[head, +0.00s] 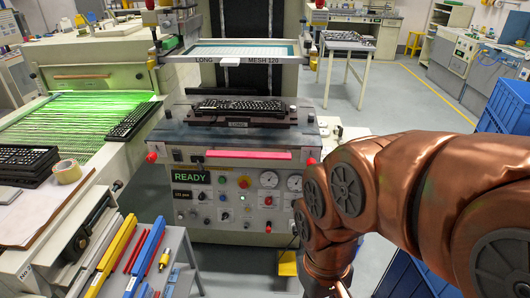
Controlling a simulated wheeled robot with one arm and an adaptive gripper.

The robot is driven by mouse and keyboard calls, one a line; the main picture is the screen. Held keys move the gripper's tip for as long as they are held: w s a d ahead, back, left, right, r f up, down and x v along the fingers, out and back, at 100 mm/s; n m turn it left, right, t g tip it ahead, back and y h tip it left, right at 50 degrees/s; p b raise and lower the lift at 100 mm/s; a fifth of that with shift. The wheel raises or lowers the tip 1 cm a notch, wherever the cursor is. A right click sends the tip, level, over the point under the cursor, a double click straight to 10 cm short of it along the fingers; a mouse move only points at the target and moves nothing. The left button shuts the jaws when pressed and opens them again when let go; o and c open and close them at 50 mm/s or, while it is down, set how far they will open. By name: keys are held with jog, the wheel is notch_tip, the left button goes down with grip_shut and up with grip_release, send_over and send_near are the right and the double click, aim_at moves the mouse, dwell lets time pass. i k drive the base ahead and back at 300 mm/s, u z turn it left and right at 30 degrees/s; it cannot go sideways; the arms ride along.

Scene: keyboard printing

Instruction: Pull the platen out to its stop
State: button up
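The platen (282,122) is a dark plate with a "LONG" label on its front edge, set on the printing machine's dark bed. A black keyboard (238,106) lies on it. The platen sits under and in front of the "LONG MESH 120" screen frame (237,59). No hand of mine is on the platen. My copper arm bends down at the right of the machine and runs off the bottom edge of the picture. My gripper is out of the picture, so its fingers are hidden.
The control panel (235,200) reads READY, with red knobs at the bed corners and a pink bar (240,154) above it. A green-lit conveyor (70,120) is at left, a tool tray (130,262) at bottom left. Blue crates (508,108) stand at right. Open floor lies behind.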

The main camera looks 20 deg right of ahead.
aim_at(290, 148)
jog(key=z, duration=0.1)
jog(key=i, duration=0.55)
jog(key=u, duration=1.65)
